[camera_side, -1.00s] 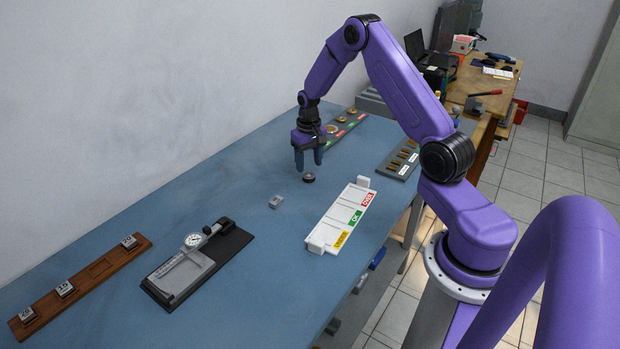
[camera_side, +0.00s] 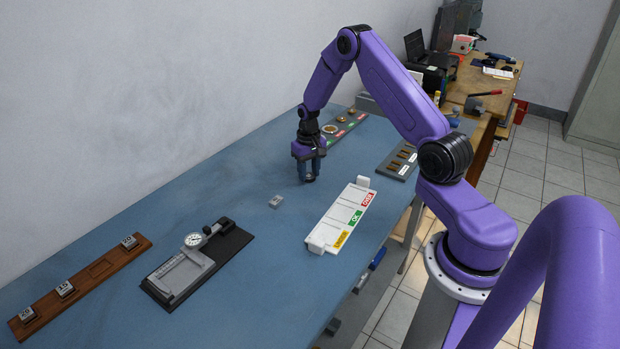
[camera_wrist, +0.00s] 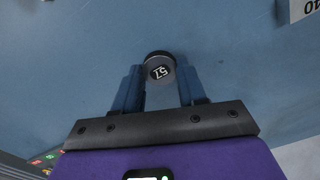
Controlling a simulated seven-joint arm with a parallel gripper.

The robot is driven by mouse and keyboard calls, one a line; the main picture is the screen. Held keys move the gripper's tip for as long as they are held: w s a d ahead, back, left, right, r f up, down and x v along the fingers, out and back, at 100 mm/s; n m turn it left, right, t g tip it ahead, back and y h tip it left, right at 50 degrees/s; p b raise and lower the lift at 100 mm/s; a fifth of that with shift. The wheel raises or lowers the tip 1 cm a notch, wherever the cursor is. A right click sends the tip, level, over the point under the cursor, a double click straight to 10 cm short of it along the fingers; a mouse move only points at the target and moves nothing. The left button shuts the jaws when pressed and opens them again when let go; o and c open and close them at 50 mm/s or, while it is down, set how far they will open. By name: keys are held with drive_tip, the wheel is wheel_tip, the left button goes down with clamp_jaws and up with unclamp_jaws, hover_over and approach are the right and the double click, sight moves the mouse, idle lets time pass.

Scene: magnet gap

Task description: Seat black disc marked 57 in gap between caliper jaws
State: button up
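The black disc marked 57 (camera_wrist: 160,67) stands at the fingertips of my gripper (camera_wrist: 160,80), between the two blue fingers. They are apart by about the disc's width; I cannot tell whether they press on it. In the side view my gripper (camera_side: 311,174) points down at the bench, with the disc (camera_side: 309,179) low between the fingers and partly hidden. The caliper (camera_side: 187,265), with a round dial, lies on a black base at the front left, far from my gripper. Its jaw gap is too small to make out.
A small grey block (camera_side: 275,201) lies between my gripper and the caliper. A white tray (camera_side: 325,224) with coloured labels is to the right. A wooden rack (camera_side: 85,285) holds several marked blocks. Grey racks (camera_side: 400,162) stand farther back. Open blue bench surrounds the disc.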

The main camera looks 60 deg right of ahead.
drive_tip(key=shift+c, duration=0.8)
drive_tip(key=shift+r, duration=2.5)
drive_tip(key=shift+n, duration=0.8)
drive_tip(key=w+a, duration=0.1)
drive_tip(key=a, duration=0.2)
drive_tip(key=w+a, duration=0.2)
drive_tip(key=a, duration=0.2)
drive_tip(key=w+a, duration=0.1)
drive_tip(key=a, duration=0.3)
drive_tip(key=shift+w+a+r, duration=0.2)
drive_tip(key=shift+a+r, duration=0.05)
drive_tip(key=shift+r, duration=0.1)
drive_tip(key=a+n, duration=0.1)
drive_tip(key=a, duration=0.7)
drive_tip(key=a+r+n, duration=0.1)
drive_tip(key=a, duration=0.7)
drive_tip(key=a+n, duration=0.1)
drive_tip(key=a, duration=0.7)
drive_tip(key=shift+w+a+r, duration=0.25)
drive_tip(key=shift+w, duration=0.05)
drive_tip(key=shift+n, duration=0.7)
drive_tip(key=s+a, duration=0.1)
drive_tip(key=a, duration=0.3)
drive_tip(key=s+a, duration=0.1)
drive_tip(key=a, duration=0.3)
drive_tip(key=s+a, duration=0.1)
drive_tip(key=a, duration=0.3)
drive_tip(key=shift+s+r, duration=0.4)
drive_tip(key=shift+d+f, duration=0.1)
drive_tip(key=shift+f, duration=0.05)
